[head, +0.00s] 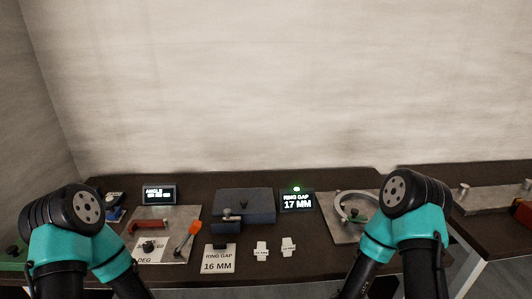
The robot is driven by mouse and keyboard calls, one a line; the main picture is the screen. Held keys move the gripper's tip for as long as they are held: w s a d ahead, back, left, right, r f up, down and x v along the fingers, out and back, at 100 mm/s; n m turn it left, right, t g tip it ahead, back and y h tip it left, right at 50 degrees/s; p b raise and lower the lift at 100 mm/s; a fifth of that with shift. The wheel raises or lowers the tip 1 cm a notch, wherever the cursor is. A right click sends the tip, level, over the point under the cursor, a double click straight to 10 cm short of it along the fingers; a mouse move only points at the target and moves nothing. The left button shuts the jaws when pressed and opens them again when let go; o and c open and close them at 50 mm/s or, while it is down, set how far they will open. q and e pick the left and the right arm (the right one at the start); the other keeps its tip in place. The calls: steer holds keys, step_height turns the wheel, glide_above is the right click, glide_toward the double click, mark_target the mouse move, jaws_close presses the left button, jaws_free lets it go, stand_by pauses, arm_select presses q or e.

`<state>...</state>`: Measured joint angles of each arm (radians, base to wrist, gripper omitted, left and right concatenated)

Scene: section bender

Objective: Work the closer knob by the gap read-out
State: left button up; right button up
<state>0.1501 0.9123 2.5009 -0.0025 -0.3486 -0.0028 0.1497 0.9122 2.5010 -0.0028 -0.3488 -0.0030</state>
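The gap read-out (297,202) stands at the back of the dark bench and shows "RING GAP 17 MM", with a small green light on top. A printed card (218,259) at the front edge reads "RING GAP 16 MM". A blue-grey block (248,203) left of the read-out carries a small light knob-like part (227,214) at its front. A pale open ring (343,206) lies on a grey plate (340,231) to the right, partly hidden by my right arm. I cannot tell which part is the closer knob. Both my grippers are out of frame.
An angle display (159,194) stands at the back left, its reading hard to make out. In front is a grey plate (180,222) with a red-handled part (151,226), a black knob (149,245) and an orange-handled tool (189,236). Two white tags (261,250) lie at the front middle.

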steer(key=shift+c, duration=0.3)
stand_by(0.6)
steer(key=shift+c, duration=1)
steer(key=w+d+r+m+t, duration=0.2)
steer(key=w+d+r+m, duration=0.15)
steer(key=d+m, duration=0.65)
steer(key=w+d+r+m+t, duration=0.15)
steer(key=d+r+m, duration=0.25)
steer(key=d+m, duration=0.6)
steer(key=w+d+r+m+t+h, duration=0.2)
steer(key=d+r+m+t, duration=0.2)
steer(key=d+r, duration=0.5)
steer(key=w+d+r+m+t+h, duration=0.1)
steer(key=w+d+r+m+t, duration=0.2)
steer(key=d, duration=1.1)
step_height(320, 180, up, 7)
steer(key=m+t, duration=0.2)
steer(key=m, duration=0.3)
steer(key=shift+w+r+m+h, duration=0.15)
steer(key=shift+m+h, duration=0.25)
